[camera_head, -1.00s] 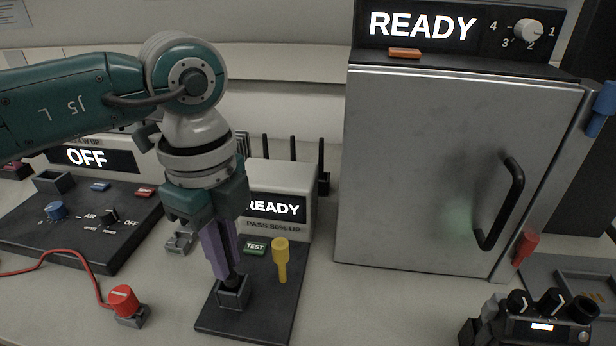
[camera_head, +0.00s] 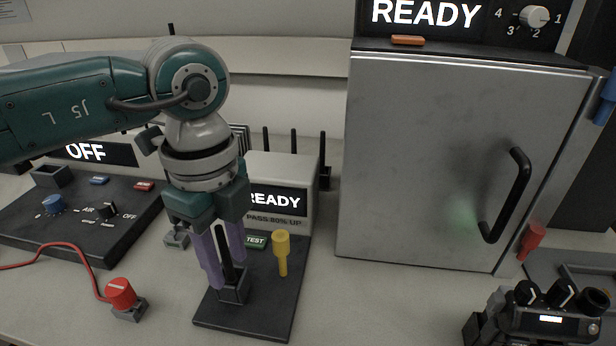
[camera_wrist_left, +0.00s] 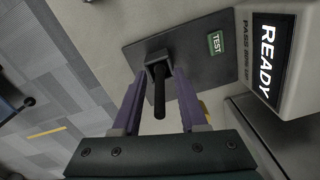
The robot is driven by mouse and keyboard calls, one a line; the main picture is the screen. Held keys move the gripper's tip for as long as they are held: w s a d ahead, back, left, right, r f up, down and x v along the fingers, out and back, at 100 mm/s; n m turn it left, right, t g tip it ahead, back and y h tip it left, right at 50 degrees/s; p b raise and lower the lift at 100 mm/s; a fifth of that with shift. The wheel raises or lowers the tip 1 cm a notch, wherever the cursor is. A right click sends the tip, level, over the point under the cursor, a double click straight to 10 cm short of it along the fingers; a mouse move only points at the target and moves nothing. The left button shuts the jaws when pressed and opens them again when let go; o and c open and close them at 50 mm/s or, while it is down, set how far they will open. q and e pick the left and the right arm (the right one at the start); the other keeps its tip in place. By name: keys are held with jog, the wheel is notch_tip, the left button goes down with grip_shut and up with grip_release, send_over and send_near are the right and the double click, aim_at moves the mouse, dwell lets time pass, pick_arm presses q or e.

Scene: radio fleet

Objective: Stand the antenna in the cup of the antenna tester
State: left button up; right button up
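The antenna (camera_head: 226,254) is a thin black rod standing upright in the square grey cup (camera_head: 234,290) of the antenna tester. It also shows in the left wrist view (camera_wrist_left: 159,95), with its foot inside the cup (camera_wrist_left: 158,62). The tester has a dark base plate (camera_head: 262,312) and a grey box with a READY display (camera_head: 275,201). My left gripper (camera_head: 226,282) is open, its purple fingers on either side of the antenna with gaps showing. In the left wrist view its fingers (camera_wrist_left: 158,105) stand apart from the rod. My right gripper is not in view.
A green TEST button (camera_head: 255,242) and a yellow peg (camera_head: 282,253) are on the tester plate. A red-capped block (camera_head: 122,295) with a cable lies to the left. A large grey cabinet (camera_head: 440,170) stands right. A black radio (camera_head: 540,318) is at the front right.

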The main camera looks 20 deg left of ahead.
pick_arm(q)
notch_tip(320, 180, up, 10)
jog(key=shift+p, duration=0.6)
dwell(0.4)
